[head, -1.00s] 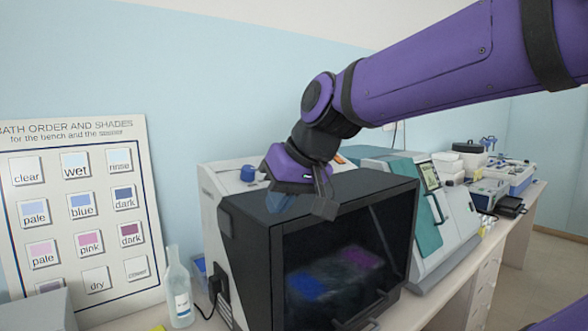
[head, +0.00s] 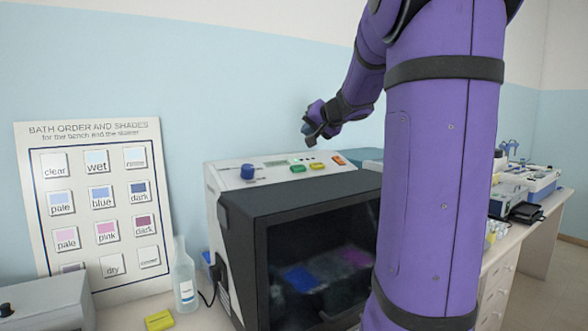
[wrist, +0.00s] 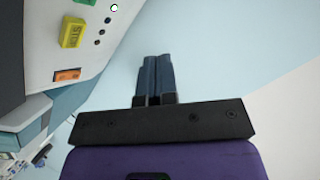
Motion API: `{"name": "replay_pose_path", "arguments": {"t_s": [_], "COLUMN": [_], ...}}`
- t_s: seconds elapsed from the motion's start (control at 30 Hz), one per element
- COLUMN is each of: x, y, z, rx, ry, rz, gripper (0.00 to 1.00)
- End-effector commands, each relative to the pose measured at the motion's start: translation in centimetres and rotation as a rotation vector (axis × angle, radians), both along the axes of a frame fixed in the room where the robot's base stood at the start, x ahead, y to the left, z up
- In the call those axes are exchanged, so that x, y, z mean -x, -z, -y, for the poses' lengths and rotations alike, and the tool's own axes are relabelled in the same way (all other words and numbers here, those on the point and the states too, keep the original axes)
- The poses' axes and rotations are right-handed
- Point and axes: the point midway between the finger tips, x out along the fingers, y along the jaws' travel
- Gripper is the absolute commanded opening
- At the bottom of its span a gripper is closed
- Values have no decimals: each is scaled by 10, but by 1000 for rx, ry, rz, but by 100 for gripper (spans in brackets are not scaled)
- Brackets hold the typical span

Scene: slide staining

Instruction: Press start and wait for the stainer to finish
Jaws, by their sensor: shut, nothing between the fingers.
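The stainer (head: 330,207) stands on the bench, with a dark hood and window in front and a white control panel (head: 262,172) on top. The panel carries a blue knob (head: 248,171), a green button (head: 298,169), a yellow button (head: 317,166) and an orange button (head: 339,160). My gripper (head: 308,131) is above the panel's back edge, apart from the buttons. In the wrist view its fingers (wrist: 156,75) are together and empty. That view shows the yellow button (wrist: 72,32), the orange button (wrist: 67,75) and a pale lit lamp (wrist: 114,8). Button labels are too small to read surely.
A chart of bath shades (head: 98,205) leans on the wall at left. A clear bottle (head: 184,275) and a yellow block (head: 159,320) stand beside the stainer. My arm hides part of the stainer's right side and the bench. Other equipment (head: 530,182) stands farther right.

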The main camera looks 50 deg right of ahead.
Motion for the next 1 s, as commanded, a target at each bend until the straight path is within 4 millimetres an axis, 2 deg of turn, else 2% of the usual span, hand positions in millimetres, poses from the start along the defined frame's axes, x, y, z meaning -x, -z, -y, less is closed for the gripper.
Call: {"name": "replay_pose_path", "arguments": {"t_s": [0.13, 0.57, 1.0], "x": [1, -1, -19], "y": [-1, 4, 51], "z": [9, 9, 13], "rx": [1, -1, -3], "ry": [17, 16, 15], "rz": [10, 9, 8], "gripper": [0, 0, 0]}}
